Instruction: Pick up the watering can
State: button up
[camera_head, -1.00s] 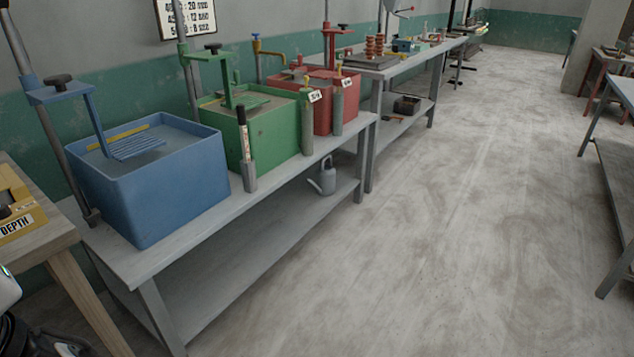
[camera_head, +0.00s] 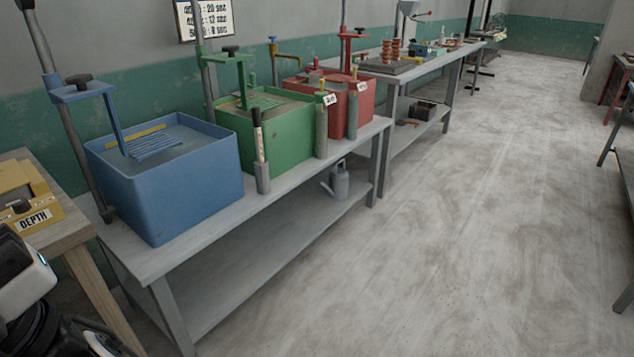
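A grey watering can (camera_head: 341,182) stands upright on the lower shelf of the grey bench, near its right end. Its spout points left, and the shelf above is close over it. Part of my arm shows at the lower left corner of the head view, far from the can. My gripper's fingers are not in view.
The bench (camera_head: 160,262) carries a blue tub (camera_head: 185,200), a green tub (camera_head: 285,145) and a red tub (camera_head: 362,110). A wooden table (camera_head: 70,232) with a yellow "DEPTH" box (camera_head: 25,200) stands at left. Open floor (camera_head: 450,230) lies right of the bench.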

aim_at(339, 177)
jog(key=i+l+z, duration=0.55)
jog(key=i, duration=0.15)
jog(key=i+z, duration=0.3)
jog(key=i+l+z, duration=0.1)
jog(key=i+z, duration=0.2)
jog(key=i, duration=1)
jog(key=i+l+u, duration=0.1)
jog(key=i+u, duration=0.35)
jog(key=i+l+u, duration=0.2)
jog(key=i+u, duration=0.2)
jog(key=i+l+u, duration=0.15)
jog(key=u, duration=0.25)
jog(key=i+l+u, duration=0.2)
jog(key=u, duration=0.2)
jog(key=i+l+u, duration=0.15)
jog(key=l+u, duration=0.25)
jog(key=i+l+u, duration=0.1)
jog(key=l+u, duration=0.15)
jog(key=u, duration=0.2)
jog(key=l+u, duration=1)
jog(key=l, duration=0.15)
